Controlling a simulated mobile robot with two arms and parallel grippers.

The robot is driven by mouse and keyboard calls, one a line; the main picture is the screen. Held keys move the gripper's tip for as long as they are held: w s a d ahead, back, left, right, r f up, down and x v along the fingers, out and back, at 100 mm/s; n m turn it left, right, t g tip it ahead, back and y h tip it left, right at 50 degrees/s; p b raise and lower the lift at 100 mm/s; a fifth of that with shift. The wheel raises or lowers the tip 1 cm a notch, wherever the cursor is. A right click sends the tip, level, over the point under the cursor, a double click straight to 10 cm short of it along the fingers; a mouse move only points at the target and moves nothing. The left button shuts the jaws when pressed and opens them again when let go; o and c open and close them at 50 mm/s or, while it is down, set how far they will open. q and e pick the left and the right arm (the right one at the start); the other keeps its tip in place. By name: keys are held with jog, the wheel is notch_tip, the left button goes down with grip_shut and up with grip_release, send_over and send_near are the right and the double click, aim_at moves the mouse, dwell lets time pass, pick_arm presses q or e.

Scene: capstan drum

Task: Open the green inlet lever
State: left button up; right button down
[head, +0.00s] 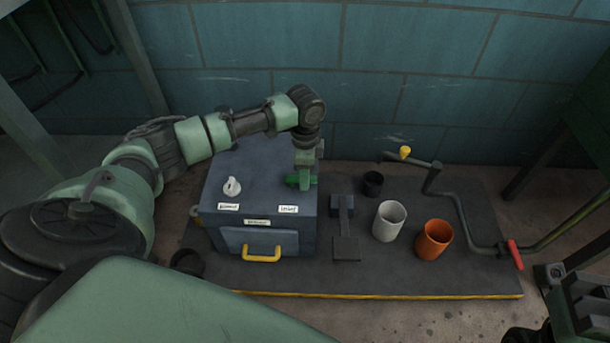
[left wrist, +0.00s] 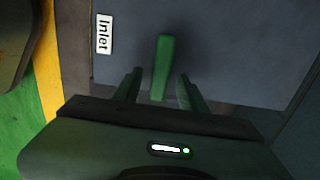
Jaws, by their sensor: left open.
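The green inlet lever (left wrist: 163,62) stands out from the top of the blue-grey box in the left wrist view. In the head view the lever (head: 293,180) shows near the box's right edge, partly hidden by my gripper. My left gripper (head: 306,182) points down over it from the wall side. In the left wrist view its open fingers (left wrist: 157,84) lie one on each side of the lever, with gaps showing on both sides. The white "Inlet" label (left wrist: 104,34) is beside the lever. A grey grooved part (head: 588,298) at the lower right may be my right gripper.
The blue-grey box (head: 222,175) carries a white knob (head: 232,187) and a yellow front handle (head: 262,254). A pedal (head: 346,247), a white cup (head: 389,221), an orange cup (head: 434,240) and a crank with a red grip (head: 514,254) stand to its right on the dark base (head: 400,281).

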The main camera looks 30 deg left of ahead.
pick_arm(q)
grip_shut()
dwell(1.4)
